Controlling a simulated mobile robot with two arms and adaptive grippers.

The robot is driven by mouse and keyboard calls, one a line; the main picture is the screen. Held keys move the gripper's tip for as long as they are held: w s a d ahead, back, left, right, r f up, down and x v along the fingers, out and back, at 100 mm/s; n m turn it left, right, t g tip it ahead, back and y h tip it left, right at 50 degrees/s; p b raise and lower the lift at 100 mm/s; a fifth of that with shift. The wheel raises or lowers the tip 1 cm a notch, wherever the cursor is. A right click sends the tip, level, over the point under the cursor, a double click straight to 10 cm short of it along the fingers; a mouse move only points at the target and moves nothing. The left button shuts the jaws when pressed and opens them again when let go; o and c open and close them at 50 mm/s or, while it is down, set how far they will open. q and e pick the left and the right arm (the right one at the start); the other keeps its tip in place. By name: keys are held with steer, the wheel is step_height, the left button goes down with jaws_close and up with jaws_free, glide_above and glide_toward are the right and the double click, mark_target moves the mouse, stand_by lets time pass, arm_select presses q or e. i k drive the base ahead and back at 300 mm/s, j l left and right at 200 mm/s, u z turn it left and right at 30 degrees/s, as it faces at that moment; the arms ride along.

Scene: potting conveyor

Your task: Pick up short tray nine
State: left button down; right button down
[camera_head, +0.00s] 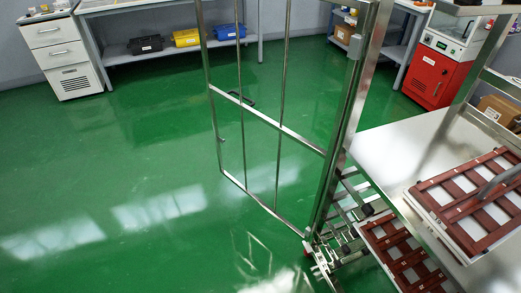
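A reddish-brown slotted tray (437,186) sits at the right on a steel work surface (392,150), cut off by the right edge. A second reddish-brown slotted tray (378,232) lies lower, beneath the surface's front edge, partly hidden and cut off at the bottom. Small light marks show on the trays, too small to read, so I cannot tell which is tray nine. Neither of my grippers is in view.
A tall metal frame with a glazed door (262,115) stands left of the steel surface, over a low metal rack (340,222). A red cabinet (436,80), benches and a white drawer unit (62,55) line the back. The green floor (150,200) at left is clear.

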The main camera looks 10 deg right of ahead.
mark_target(474, 204)
steer(key=k+l+u, duration=0.15)
steer(key=k+l, duration=0.15)
steer(key=k, duration=0.2)
steer(key=k+l+u, duration=0.15)
steer(key=k, duration=0.35)
steer(key=k+l+u, duration=0.15)
steer(key=k+l, duration=0.15)
steer(key=k, duration=0.2)
steer(key=l+u, duration=0.1)
steer(key=l, duration=0.4)
steer(key=k+l+u, duration=0.1)
steer(key=l, duration=0.45)
steer(key=k+l+u, duration=0.1)
steer(key=l, duration=0.4)
steer(key=k+l+u, duration=0.1)
steer(key=l, duration=0.4)
steer(key=i+l, duration=0.1)
steer(key=l, duration=0.3)
steer(key=i+l, duration=0.1)
steer(key=l, duration=0.25)
steer(key=k+l, duration=0.15)
steer(key=k, duration=0.3)
steer(key=k+l, duration=0.15)
steer(key=k, duration=0.25)
steer(key=u, duration=0.05)
